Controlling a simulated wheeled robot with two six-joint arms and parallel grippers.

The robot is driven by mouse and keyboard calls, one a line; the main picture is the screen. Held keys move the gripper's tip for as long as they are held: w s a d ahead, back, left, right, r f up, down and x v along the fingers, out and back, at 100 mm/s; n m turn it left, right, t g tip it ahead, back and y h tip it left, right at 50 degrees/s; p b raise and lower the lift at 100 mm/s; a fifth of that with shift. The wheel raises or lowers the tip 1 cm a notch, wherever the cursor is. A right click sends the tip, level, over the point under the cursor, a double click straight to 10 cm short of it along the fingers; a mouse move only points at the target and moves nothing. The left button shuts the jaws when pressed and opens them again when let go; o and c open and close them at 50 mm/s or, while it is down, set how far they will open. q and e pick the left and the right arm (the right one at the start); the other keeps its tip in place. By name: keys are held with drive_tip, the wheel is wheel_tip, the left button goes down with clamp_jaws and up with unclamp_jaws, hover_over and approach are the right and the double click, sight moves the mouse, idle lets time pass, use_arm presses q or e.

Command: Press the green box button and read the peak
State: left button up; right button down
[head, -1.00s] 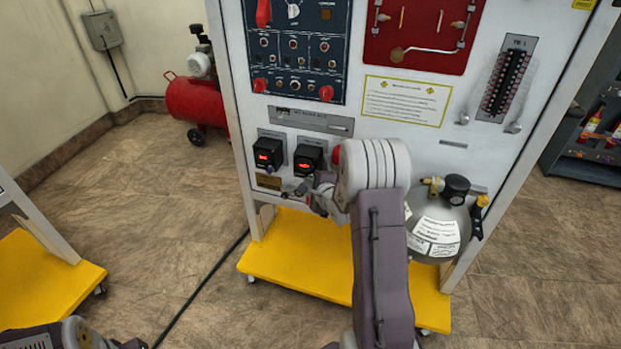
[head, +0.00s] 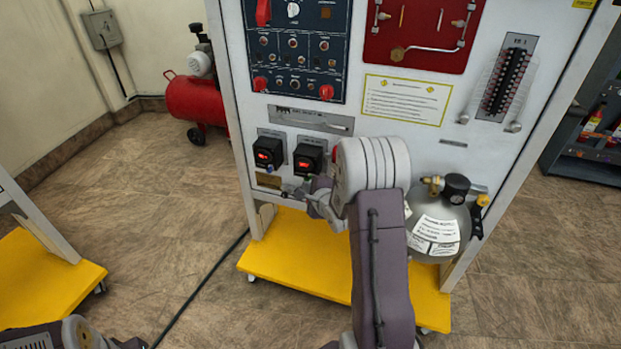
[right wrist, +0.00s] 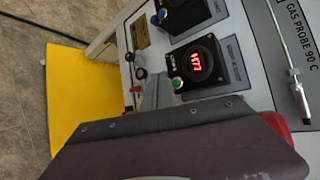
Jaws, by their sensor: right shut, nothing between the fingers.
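Two black boxes with red displays sit low on the white panel. The right box (head: 308,157) also shows in the right wrist view (right wrist: 196,64), with a small green button (right wrist: 177,83) at its lower edge. Its lit red display (right wrist: 195,62) is tilted there and seems to read H77, though I cannot be sure. My right gripper (head: 312,188) is shut and empty, just below this box. In the right wrist view its grey fingers (right wrist: 158,90) are close beside the green button; I cannot tell if they touch it. My left gripper is out of view.
The left black box (head: 268,152) has a blue button (right wrist: 162,14). Black-knobbed levers (right wrist: 141,73) are close to my fingers. A grey gas cylinder (head: 438,228) stands to the right on the yellow base (head: 290,250).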

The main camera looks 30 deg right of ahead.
drive_tip(key=s+a, duration=0.2)
drive_tip(key=a, duration=0.1)
drive_tip(key=shift+s+a, duration=0.1)
drive_tip(key=shift+s, duration=0.25)
idle(0.6)
drive_tip(key=a+r+n+y, duration=0.2)
drive_tip(key=a+r+n, duration=0.35)
drive_tip(key=a, duration=0.65)
drive_tip(key=s+a+f+n+g, duration=0.1)
drive_tip(key=s+f+n+g, duration=0.45)
drive_tip(key=s+n, duration=0.5)
drive_tip(key=s+a+f+n+g, duration=0.1)
drive_tip(key=s+f+n+g, duration=0.5)
drive_tip(key=s, duration=0.7)
wheel_tip(320, 180, up, 31)
drive_tip(key=n+p, duration=0.1)
drive_tip(key=p, duration=2.9)
drive_tip(key=shift+a+r, duration=0.15)
drive_tip(key=shift+a, duration=0.05)
